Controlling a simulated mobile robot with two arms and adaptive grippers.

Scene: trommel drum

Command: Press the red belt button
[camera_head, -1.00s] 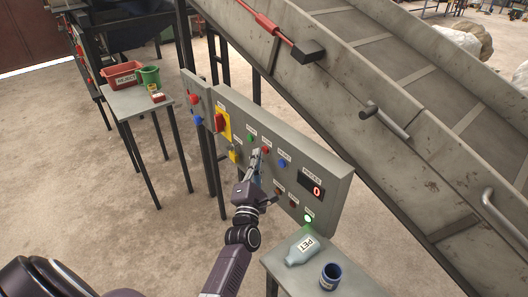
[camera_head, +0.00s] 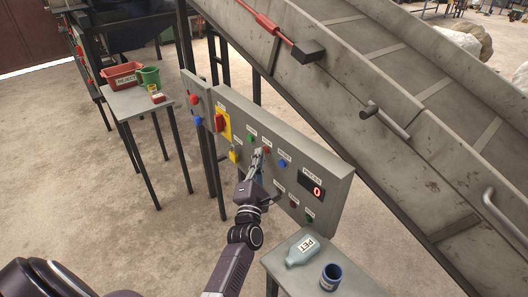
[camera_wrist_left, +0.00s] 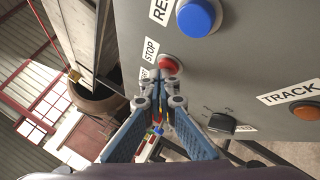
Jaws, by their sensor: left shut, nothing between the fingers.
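The red button (camera_head: 266,149) is on the sloping grey control panel (camera_head: 235,110), between a green button (camera_head: 250,140) and a blue button (camera_head: 282,163). In the left wrist view the red button (camera_wrist_left: 169,60) sits beside a STOP label (camera_wrist_left: 150,50). My left gripper (camera_head: 260,152) is shut and empty, its fingertips at the red button. In the left wrist view the fingertips (camera_wrist_left: 164,78) overlap the button's lower edge; whether they touch it is hard to tell. My right gripper is not in view.
A blue button (camera_wrist_left: 199,16), black knob (camera_wrist_left: 222,123) and orange button (camera_wrist_left: 307,110) lie near the fingers. The conveyor (camera_head: 330,90) rises behind the panel. A front table (camera_head: 270,262) holds a PET bottle (camera_head: 302,251) and a blue cup (camera_head: 331,277).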

